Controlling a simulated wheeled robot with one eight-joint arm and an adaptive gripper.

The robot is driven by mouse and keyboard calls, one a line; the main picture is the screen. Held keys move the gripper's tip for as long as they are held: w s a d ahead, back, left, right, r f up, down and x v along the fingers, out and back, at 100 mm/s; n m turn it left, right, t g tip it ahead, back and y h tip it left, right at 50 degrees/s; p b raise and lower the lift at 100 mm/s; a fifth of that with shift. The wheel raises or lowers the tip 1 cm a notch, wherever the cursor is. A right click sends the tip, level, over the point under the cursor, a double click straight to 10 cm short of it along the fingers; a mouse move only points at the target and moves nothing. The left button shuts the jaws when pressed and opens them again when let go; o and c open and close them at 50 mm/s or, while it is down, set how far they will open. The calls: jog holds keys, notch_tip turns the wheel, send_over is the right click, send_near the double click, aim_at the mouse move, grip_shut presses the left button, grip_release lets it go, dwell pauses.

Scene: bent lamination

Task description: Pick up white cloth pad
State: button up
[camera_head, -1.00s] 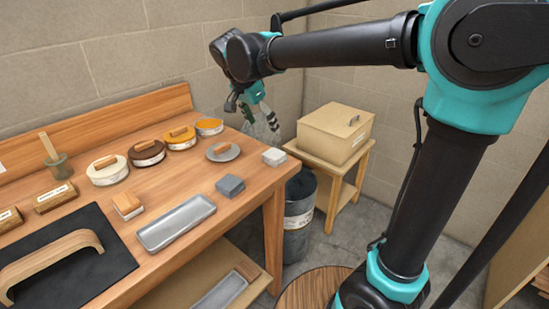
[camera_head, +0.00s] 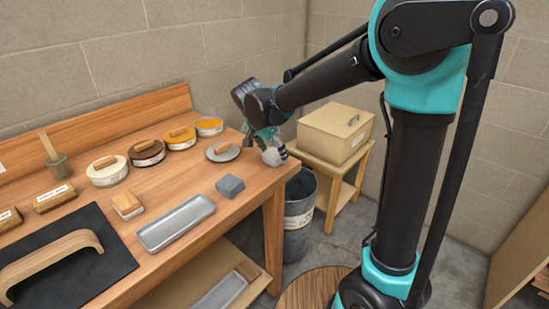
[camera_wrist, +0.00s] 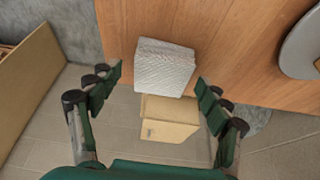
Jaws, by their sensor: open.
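The white cloth pad (camera_wrist: 165,67) is a small textured white block on the wooden bench top near its edge, at the upper middle of the wrist view. My gripper (camera_wrist: 158,88) is open, with one green finger to the left of the pad and one to the right, lower in the picture. No finger visibly touches the pad. In the head view my gripper (camera_head: 270,148) is over the right end of the bench and mostly covers the pad (camera_head: 273,156).
A grey disc (camera_head: 223,152) and a grey block (camera_head: 230,186) lie close by on the bench (camera_head: 190,173). A metal tray (camera_head: 175,223) lies further to the front. A bin (camera_head: 299,215) and a box on a small table (camera_head: 335,132) stand beyond the bench edge.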

aim_at(273, 154)
jog(key=shift+f, duration=0.25)
jog(key=c, duration=1.1)
jog(key=shift+r, duration=0.1)
notch_tip(273, 154, up, 20)
